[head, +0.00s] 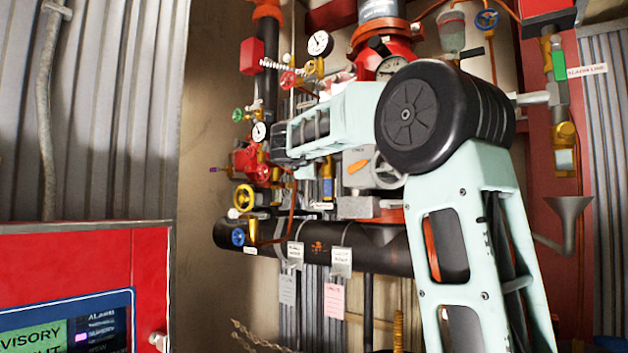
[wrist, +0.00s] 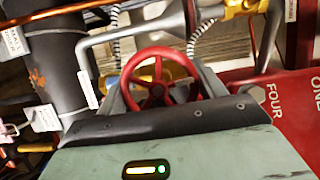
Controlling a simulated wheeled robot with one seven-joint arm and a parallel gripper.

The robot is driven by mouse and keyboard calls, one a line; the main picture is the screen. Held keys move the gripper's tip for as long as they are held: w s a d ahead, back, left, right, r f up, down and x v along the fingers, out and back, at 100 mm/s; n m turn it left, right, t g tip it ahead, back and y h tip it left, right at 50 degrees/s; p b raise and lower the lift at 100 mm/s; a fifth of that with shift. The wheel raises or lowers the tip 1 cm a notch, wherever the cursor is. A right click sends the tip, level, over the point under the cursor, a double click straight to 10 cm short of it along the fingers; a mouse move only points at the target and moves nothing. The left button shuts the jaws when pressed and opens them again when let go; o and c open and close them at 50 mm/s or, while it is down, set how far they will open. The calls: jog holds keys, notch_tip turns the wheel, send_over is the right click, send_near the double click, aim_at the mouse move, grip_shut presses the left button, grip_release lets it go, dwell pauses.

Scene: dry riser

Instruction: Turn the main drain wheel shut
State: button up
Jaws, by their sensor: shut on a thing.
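In the wrist view a red spoked wheel (wrist: 157,90) on a brass-coloured valve sits between the fingers of my gripper (wrist: 160,82). The fingers are shut on the wheel's rim, one on each side. In the head view my gripper (head: 276,166) reaches in from the right at the left part of the pipework. A red wheel (head: 262,173) shows right by its tip, partly covered by my arm. No label naming the main drain can be read.
A yellow wheel (head: 244,197) and a blue wheel (head: 238,236) sit close below. A green wheel (head: 238,115) and a gauge (head: 259,131) are just above. A thick black pipe (head: 270,250) with hanging tags runs underneath. A red panel (head: 80,250) stands at the lower left.

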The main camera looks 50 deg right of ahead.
jog(key=shift+f+m+g+h+b, duration=0.1)
jog(key=shift+m+g+h+b, duration=0.8)
jog(key=shift+m+b, duration=2.1)
jog(key=shift+m+g+h+b, duration=0.55)
jog(key=shift+m+h+b, duration=0.55)
jog(key=shift+m+b, duration=1.9)
jog(key=shift+f+m+g+h+b, duration=0.1)
jog(key=shift+m+g+h+b, duration=0.8)
jog(key=shift+m+b, duration=2.1)
jog(key=shift+r+m+p, duration=0.1)
jog(key=shift+m+p, duration=0.4)
jog(key=shift+m, duration=0.3)
jog(key=o, duration=1)
jog(key=shift+a, duration=0.1)
